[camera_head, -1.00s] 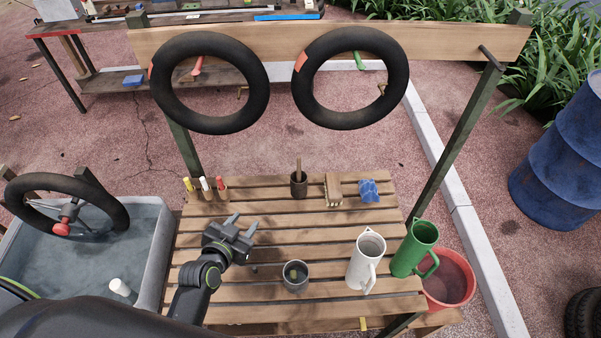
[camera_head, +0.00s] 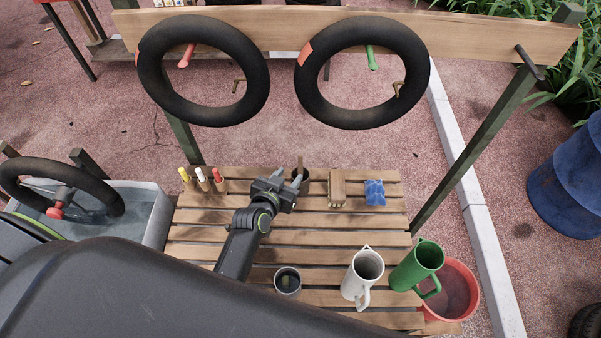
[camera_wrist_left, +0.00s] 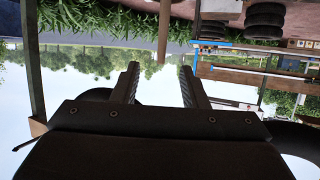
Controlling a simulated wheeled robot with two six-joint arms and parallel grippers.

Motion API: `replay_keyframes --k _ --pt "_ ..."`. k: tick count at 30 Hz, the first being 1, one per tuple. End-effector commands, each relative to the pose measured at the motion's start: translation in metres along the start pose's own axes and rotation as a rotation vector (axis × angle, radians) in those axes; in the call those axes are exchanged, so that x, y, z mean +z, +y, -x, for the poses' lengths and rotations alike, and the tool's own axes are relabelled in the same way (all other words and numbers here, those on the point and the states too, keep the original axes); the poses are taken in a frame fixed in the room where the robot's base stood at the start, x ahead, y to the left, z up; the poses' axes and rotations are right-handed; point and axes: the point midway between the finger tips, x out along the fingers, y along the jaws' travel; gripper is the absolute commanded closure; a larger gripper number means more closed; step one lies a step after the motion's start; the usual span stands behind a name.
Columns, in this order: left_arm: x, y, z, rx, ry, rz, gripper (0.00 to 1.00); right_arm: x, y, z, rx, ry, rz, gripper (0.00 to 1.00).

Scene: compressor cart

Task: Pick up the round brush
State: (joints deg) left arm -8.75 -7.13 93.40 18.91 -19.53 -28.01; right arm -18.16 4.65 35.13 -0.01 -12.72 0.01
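My right gripper is not in view.
Right of the cup lie a wooden block-like brush (camera_head: 337,187) and a blue cloth (camera_head: 375,193). A grey cup (camera_head: 288,280), white pitcher (camera_head: 361,275) and green pitcher (camera_head: 416,265) stand in front. Black tyres (camera_head: 155,75) hang above.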

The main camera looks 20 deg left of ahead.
Motion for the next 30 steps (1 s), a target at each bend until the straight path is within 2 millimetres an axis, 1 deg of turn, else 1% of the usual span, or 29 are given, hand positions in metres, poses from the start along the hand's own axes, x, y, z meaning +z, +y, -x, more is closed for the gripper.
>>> replay_keyframes --k 1,2,3,6,10,13,17,24,27,30 --pt "0.001 0.0 -0.012 0.001 0.002 -0.004 0.6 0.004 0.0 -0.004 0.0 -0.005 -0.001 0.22" --pt "0.0 0.0 -0.018 0.001 0.004 -0.003 0.6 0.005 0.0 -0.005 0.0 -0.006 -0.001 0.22" --pt "0.003 0.0 -0.027 0.001 0.003 -0.004 0.6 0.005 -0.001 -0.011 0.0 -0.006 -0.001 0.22" --pt "0.002 0.0 -0.044 0.001 0.003 -0.003 0.6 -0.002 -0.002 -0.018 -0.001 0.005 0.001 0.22" --pt "0.002 0.0 -0.058 0.0 0.002 -0.001 0.6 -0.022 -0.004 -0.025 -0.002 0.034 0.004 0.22" --pt "0.001 0.0 -0.062 0.0 0.001 -0.002 0.6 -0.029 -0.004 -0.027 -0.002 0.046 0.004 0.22" --pt "0.002 -0.001 -0.072 0.0 0.002 -0.002 0.6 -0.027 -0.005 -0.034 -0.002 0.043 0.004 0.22" --pt "0.003 -0.003 -0.103 0.0 0.002 -0.002 0.6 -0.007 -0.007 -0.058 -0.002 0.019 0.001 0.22" --pt "0.002 -0.003 -0.11 0.0 0.003 -0.001 0.6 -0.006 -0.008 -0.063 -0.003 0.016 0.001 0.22" --pt "0.001 -0.003 -0.114 -0.001 0.001 -0.001 0.6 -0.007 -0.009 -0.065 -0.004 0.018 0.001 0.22"
